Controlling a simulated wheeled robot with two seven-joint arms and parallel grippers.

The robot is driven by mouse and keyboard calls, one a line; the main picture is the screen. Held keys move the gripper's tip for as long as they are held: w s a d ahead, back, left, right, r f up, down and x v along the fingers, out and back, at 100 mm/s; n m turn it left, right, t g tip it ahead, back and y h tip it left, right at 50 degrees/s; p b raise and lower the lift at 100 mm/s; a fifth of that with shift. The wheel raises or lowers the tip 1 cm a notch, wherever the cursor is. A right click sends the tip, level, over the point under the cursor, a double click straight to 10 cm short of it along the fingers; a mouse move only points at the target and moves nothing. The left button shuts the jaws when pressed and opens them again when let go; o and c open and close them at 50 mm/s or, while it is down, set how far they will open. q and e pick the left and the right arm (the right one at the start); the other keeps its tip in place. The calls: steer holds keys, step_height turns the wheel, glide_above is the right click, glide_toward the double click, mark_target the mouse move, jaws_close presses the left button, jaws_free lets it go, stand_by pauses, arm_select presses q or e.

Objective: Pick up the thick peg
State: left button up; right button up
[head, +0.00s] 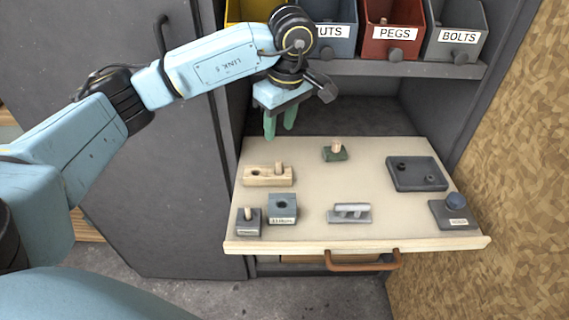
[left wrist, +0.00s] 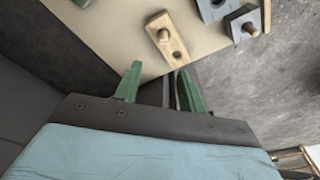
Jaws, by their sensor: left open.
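Several light wooden pegs are on the pull-out board; I cannot tell for sure which is the thick one. One peg (head: 278,168) stands in a pale wooden block (head: 258,177), which also shows in the left wrist view (left wrist: 179,51). Another peg (head: 336,145) stands in a green block (head: 334,155) at the back. A third peg (head: 248,213) stands in a grey block (head: 249,228) at the front left. My left gripper (head: 279,125) is open and empty, above the board's back left edge; its green fingers show in the left wrist view (left wrist: 159,76). My right gripper is out of view.
Labelled bins (head: 392,28) stand above. A wood-chip panel (head: 520,170) bounds the right.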

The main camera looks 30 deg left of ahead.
arm_select(q)
steer(key=b, duration=0.1)
glide_above(279, 160)
steer(key=f, duration=0.5)
steer(key=shift+a+f, duration=0.15)
steer(key=shift+a, duration=0.05)
steer(key=f, duration=0.1)
steer(key=f+b, duration=0.1)
steer(key=f, duration=0.2)
steer(key=shift+s+d+f+b, duration=0.1)
steer(key=shift+d+f+b, duration=0.1)
steer(key=shift+d+b, duration=0.1)
steer(key=shift+a+f, duration=0.1)
steer(key=shift+f, duration=0.4)
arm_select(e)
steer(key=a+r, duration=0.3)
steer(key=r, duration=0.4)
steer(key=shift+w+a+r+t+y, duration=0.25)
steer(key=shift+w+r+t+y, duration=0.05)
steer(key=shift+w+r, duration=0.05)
arm_select(q)
jaws_close()
